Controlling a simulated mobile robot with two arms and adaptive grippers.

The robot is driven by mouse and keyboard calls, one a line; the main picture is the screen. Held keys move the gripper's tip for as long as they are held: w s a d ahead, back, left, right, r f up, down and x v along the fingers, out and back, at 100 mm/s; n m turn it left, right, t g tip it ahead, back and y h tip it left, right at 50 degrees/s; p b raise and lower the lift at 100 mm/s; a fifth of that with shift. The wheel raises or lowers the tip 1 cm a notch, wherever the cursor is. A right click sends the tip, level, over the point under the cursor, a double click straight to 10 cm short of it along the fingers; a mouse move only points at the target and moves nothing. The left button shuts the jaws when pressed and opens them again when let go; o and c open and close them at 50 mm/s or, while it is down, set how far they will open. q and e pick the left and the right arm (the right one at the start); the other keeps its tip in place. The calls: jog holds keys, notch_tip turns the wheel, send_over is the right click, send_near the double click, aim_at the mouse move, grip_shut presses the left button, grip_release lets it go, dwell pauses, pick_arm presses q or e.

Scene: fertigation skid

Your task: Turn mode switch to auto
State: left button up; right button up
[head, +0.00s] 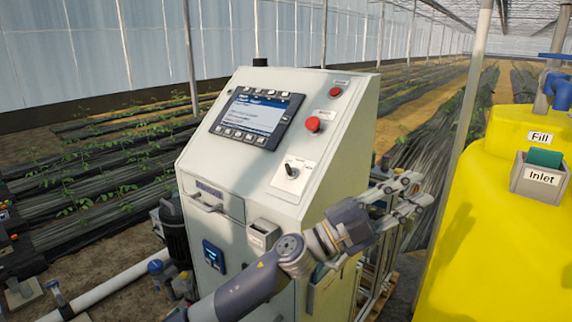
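The mode switch (292,171) is a small dark rotary knob on a white plate, low on the right of the sloped panel of a pale control cabinet (240,168). Its markings are too small to read, so I cannot tell which position it points to. My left gripper (422,190) is to the right of the cabinet and the switch, apart from the knob. Its two grey fingers are spread, with nothing seen between them. My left arm crosses in front of the cabinet's lower part. My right gripper is out of view.
The panel also carries a screen with buttons (257,118), a red mushroom button (313,124) and a smaller red button (335,92). A pole (463,130) rises between cabinet and tank.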

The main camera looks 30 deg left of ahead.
pick_arm(q)
notch_tip(320, 180, up, 3)
jog(key=s+d+m+g+h, duration=0.2)
jog(key=d+m+g, duration=0.1)
jog(key=m+g, duration=0.45)
jog(key=n+g+y, duration=0.2)
jog(key=y, duration=1.4)
send_near(286, 167)
jog(key=shift+g+y, duration=0.25)
jog(key=shift+y, duration=0.05)
jog(key=x, duration=0.3)
jog(key=p+x, duration=0.1)
jog(key=x, duration=0.2)
jog(key=p+x, duration=0.1)
jog(key=x, duration=0.2)
jog(key=shift+w+d, duration=0.3)
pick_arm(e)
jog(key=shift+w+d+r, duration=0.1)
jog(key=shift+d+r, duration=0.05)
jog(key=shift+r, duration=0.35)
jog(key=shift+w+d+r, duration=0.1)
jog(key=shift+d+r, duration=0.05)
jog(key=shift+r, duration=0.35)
pick_arm(q)
grip_shut()
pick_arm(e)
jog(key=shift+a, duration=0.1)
